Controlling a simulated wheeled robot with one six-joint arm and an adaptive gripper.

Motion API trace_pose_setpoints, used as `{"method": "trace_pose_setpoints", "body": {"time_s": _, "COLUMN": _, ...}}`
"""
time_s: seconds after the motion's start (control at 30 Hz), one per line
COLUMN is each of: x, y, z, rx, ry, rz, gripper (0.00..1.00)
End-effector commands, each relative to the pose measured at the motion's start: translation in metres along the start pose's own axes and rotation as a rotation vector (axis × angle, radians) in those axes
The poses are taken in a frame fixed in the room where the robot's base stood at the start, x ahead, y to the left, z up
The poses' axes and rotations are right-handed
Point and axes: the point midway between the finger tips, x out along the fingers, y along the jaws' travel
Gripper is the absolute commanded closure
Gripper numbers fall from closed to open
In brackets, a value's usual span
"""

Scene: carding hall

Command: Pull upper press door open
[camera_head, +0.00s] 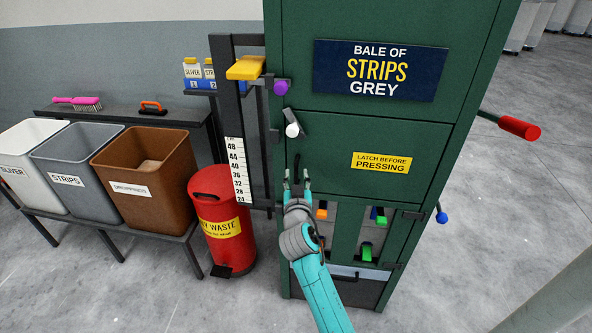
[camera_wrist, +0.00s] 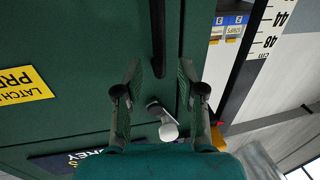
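The green press (camera_head: 385,25) stands in the middle of the head view. Its upper door (camera_head: 345,150) is flush with the front and carries a yellow "latch before pressing" label (camera_head: 380,163). A latch with a white knob (camera_head: 292,130) sits at the door's upper left and shows tilted; it also shows in the wrist view (camera_wrist: 168,131). A dark upright bar handle (camera_wrist: 157,45) is on the door's left side. My gripper (camera_head: 297,182) is open in front of that handle. In the wrist view, the handle shows between my fingers (camera_wrist: 158,68); contact cannot be told.
A height scale (camera_head: 237,170) and a post with a yellow block (camera_head: 252,67) stand left of the press. A red waste bin (camera_head: 221,215) and several open bins are further left. A red-ended lever (camera_head: 519,127) sticks out right. The right floor is mostly clear.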

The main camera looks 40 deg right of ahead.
Motion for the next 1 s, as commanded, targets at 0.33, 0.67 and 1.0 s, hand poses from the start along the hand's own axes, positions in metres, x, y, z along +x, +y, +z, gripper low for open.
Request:
{"method": "trace_pose_setpoints", "body": {"time_s": 0.33, "x": 0.035, "y": 0.000, "z": -0.001, "rx": 0.000, "ry": 0.001, "rz": 0.000, "gripper": 0.61}}
{"method": "trace_pose_setpoints", "body": {"time_s": 0.67, "x": 0.036, "y": 0.000, "z": 0.000, "rx": 0.000, "ry": 0.000, "rz": -0.001, "gripper": 0.66}}
{"method": "trace_pose_setpoints", "body": {"time_s": 1.0, "x": 0.036, "y": 0.000, "z": 0.000, "rx": 0.000, "ry": 0.000, "rz": 0.000, "gripper": 1.00}}
